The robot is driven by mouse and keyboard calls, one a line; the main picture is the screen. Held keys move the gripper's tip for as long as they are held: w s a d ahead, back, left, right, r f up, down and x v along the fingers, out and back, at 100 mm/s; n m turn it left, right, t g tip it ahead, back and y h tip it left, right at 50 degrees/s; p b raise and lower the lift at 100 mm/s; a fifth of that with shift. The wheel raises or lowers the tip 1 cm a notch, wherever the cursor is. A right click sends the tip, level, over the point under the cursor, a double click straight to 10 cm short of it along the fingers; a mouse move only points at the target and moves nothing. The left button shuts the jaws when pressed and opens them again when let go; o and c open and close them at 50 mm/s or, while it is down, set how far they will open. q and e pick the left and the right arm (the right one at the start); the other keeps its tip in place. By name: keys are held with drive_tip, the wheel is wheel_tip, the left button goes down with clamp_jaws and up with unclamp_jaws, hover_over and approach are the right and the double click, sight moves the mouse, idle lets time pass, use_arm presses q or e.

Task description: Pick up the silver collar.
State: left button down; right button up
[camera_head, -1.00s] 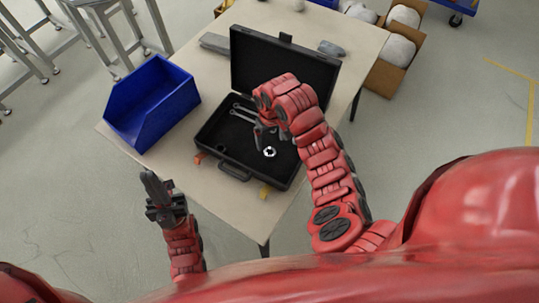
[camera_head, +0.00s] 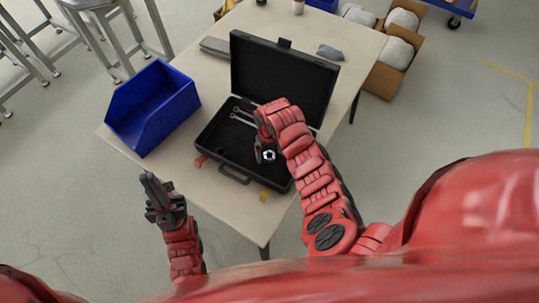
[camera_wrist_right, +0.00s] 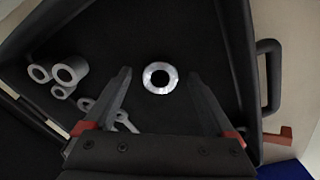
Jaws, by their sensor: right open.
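The silver collar (camera_head: 269,156) is a small bright ring lying on the black floor of the open case (camera_head: 237,176). In the right wrist view the collar (camera_wrist_right: 160,78) shows its dark hole, just beyond and between my right fingertips. My right gripper (camera_head: 262,152) is over the case, close to the collar. In the right wrist view my right gripper (camera_wrist_right: 160,80) is open, with nothing between its fingers. My left gripper (camera_head: 158,190) is left of the case, in front of the table, away from the collar; its finger gap is unclear.
Wrenches (camera_head: 242,112) lie in the case, and grey cylindrical parts (camera_wrist_right: 70,68) show in the right wrist view. The case lid (camera_head: 284,78) stands open behind. A blue bin (camera_head: 153,105) is left of the case on the table (camera_head: 213,210). Boxes (camera_head: 385,78) stand beyond the table.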

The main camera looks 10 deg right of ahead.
clamp_jaws()
idle(0.3)
drive_tip(key=shift+r, duration=0.15)
